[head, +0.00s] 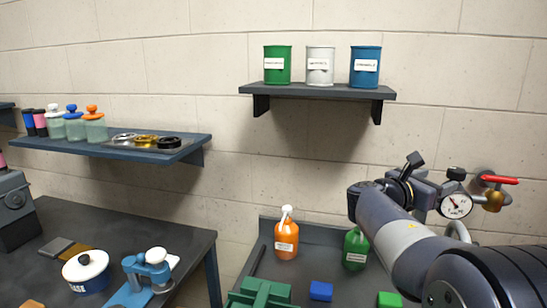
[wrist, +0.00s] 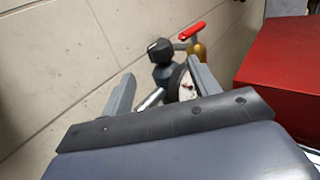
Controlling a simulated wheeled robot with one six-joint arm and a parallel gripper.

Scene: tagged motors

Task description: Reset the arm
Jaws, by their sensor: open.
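My gripper (wrist: 163,88) is open in the wrist view, its two grey fingers spread with nothing held between them. Beyond the fingers are a black knob (wrist: 162,52) and a pressure gauge (wrist: 181,83), partly hidden by the right finger. In the head view my arm reaches up from the lower right corner and bends at the wrist, with the gripper end toward the wall fittings. The gauge (head: 456,205) and a red-handled valve (head: 499,181) are just right of it there. Whether the gripper touches them I cannot tell.
A wall shelf (head: 320,90) holds green, white and blue cans. A left shelf (head: 60,146) holds jars and rings. Below, a bench (head: 340,288) carries an orange bottle (head: 286,240), a green bottle (head: 356,250) and blocks. A red box (wrist: 285,70) stands right in the wrist view.

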